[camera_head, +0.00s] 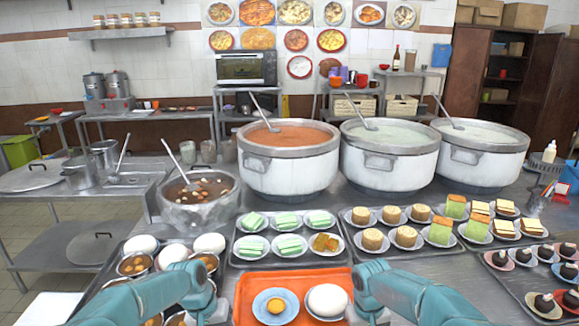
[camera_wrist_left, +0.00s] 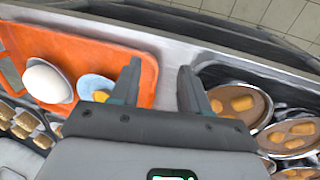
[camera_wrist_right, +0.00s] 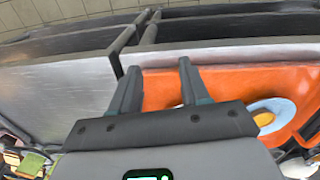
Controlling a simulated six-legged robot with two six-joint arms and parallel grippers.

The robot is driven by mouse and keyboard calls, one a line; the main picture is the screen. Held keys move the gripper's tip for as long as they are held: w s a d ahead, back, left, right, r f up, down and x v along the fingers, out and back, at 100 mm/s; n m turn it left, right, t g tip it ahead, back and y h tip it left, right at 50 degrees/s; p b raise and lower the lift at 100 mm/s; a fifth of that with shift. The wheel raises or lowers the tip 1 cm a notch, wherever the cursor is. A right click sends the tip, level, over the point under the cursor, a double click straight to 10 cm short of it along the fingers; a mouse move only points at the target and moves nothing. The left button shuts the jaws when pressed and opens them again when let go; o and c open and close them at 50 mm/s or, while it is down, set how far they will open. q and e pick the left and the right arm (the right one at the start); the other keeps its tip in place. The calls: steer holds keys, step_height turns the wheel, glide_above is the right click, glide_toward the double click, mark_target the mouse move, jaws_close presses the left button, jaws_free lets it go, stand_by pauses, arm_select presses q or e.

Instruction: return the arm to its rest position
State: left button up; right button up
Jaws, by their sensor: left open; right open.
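My left gripper (camera_wrist_left: 159,78) is open and empty, with its fingers apart over the edge of the orange tray (camera_wrist_left: 140,48) in the left wrist view. My right gripper (camera_wrist_right: 160,78) is open and empty near the other side of the tray in the right wrist view. In the head view both teal arms reach in at the bottom, one on each side of the orange tray (camera_head: 244,290). On the tray are a blue plate (camera_head: 262,304) with a yellow item and a plate with a white bun (camera_head: 327,299). The tray's near part is cut off.
Trays of green cakes (camera_head: 289,221), round cakes and sandwiches lie beyond the tray. Metal bowls (camera_head: 136,263) and white buns stand at left, dark desserts (camera_head: 545,302) at right. A brown soup pot (camera_head: 199,212) and three large stockpots (camera_head: 289,168) with ladles stand behind.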

arm_select(q)
steer(key=s+d+f+h, duration=0.1)
steer(key=s+d+f, duration=0.3)
steer(key=s+f, duration=0.95)
arm_select(e)
steer(key=s+a+f+y, duration=0.4)
steer(key=s+a+f, duration=0.1)
steer(key=s+f, duration=0.85)
arm_select(q)
steer(key=s+f, duration=0.1)
steer(key=s, duration=0.7)
steer(key=s+f+n, duration=0.1)
steer(key=s+f, duration=0.1)
steer(key=s, duration=0.6)
steer(key=shift+s+d+f, duration=0.15)
steer(key=shift+d+f, duration=0.1)
steer(key=shift+d, duration=0.15)
arm_select(e)
steer(key=s+a+f+m, duration=0.1)
steer(key=s+f+m, duration=0.2)
steer(key=s, duration=1.3)
steer(key=shift+s+m+y, duration=0.2)
steer(key=shift+m+y, duration=0.1)
steer(key=shift+a+r, duration=0.1)
